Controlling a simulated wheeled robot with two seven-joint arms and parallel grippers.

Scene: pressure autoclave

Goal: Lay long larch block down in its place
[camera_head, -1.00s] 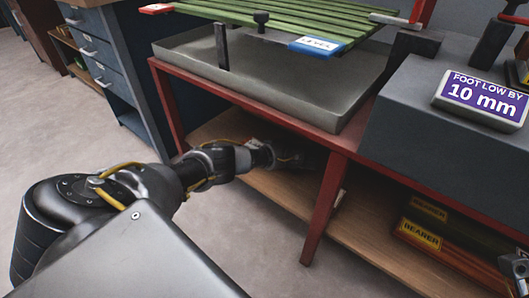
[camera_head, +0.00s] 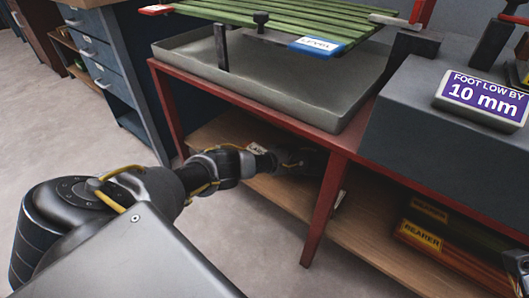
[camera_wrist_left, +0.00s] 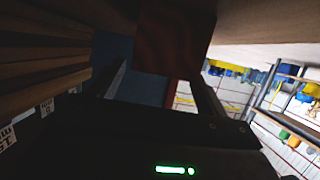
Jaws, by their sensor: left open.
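My left gripper (camera_head: 303,160) reaches under the red-framed bench, in the shadow above the wooden lower shelf (camera_head: 225,133). In the left wrist view its two dark fingers (camera_wrist_left: 158,74) are spread apart, with no block clearly held between them. Stacked wooden pieces (camera_wrist_left: 45,50) with white labels lie to the left of the fingers there; I cannot tell whether the long larch block is among them. A dark reddish upright piece (camera_wrist_left: 172,40) shows beyond the fingers. A grey part at the right edge of the head view may be my right gripper (camera_head: 516,264), mostly cut off.
The red bench leg (camera_head: 323,212) stands right beside my left gripper. Above is a grey tray (camera_head: 345,98) under green slats (camera_head: 265,17). A grey block bears a sign (camera_head: 485,97) reading "FOOT LOW BY 10 mm". Pieces marked BEARER (camera_head: 420,237) lie on the lower shelf at right.

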